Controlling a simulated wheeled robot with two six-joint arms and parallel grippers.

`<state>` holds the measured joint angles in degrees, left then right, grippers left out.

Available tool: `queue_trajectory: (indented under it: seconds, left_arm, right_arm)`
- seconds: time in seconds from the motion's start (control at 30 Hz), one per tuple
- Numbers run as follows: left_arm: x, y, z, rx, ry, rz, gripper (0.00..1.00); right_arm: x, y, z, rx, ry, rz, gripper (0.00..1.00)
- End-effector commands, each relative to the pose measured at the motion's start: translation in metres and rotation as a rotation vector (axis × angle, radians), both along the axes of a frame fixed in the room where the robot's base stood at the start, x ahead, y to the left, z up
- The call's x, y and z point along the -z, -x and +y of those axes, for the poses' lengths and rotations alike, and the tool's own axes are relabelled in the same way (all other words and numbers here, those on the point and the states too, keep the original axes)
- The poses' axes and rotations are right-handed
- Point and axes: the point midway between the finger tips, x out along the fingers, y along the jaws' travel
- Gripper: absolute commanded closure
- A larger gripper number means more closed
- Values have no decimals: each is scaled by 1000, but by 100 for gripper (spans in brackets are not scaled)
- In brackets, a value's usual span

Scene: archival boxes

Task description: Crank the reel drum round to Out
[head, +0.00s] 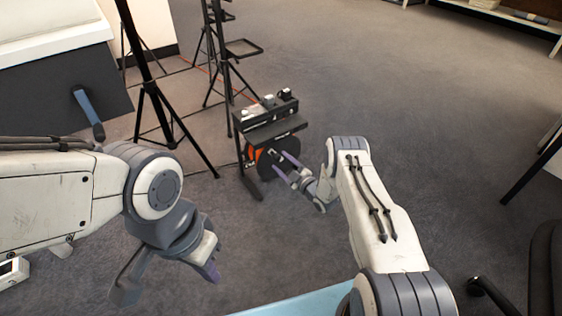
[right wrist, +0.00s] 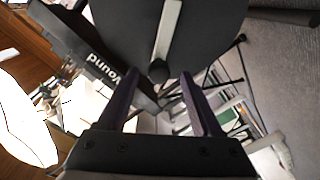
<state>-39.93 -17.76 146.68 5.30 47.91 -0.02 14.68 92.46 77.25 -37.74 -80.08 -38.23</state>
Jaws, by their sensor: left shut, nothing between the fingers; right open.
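The reel drum (head: 286,146) is a dark disc with an orange part behind it, mounted low on a black stand. In the right wrist view the drum face (right wrist: 205,40) carries a pale crank bar (right wrist: 168,30) with a dark knob (right wrist: 158,71) at its end. My right gripper (head: 281,163) is open at the drum. In the right wrist view its fingertips (right wrist: 160,76) lie either side of the knob; contact cannot be told. A label reading "Wound" (right wrist: 103,67) shows upside down beside the drum. No "Out" mark is readable. My left gripper (head: 212,270) is shut and empty, well away from the drum.
Black tripod stands (head: 165,110) rise left of and behind the reel stand. A pale-topped dark box (head: 60,80) fills the upper left. A light blue surface (head: 300,303) lies at the bottom edge.

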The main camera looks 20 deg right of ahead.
Motion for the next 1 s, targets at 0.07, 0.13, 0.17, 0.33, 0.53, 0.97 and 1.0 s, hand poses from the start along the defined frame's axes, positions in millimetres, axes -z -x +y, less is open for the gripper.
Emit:
queue_trajectory:
  seconds: [0.07, 0.13, 0.17, 0.33, 0.53, 0.97, 1.0]
  left_arm:
    - [-14, 0, 0, 0, 0, 0, 100]
    - [-23, 0, 0, 0, 0, 0, 100]
    - [-26, 0, 0, 0, 0, 0, 100]
    - [-42, 0, 0, 0, 0, 0, 100]
    - [-49, 0, 0, 0, 0, 0, 100]
    - [-50, 0, 0, 0, 0, 0, 100]
    - [-51, 0, 0, 0, 0, 0, 100]
  right_arm:
    - [-5, 13, -7, 4, -2, 4, 34]
    - [-6, 27, -13, 5, -2, 6, 34]
    - [-6, 33, -15, 5, -3, 6, 34]
    - [-6, 64, -27, 5, -3, 6, 34]
    - [-4, 84, -36, 5, -1, 4, 34]
    - [-5, 85, -35, 0, 2, 8, 72]
    - [-10, 81, -34, -2, 7, 17, 87]
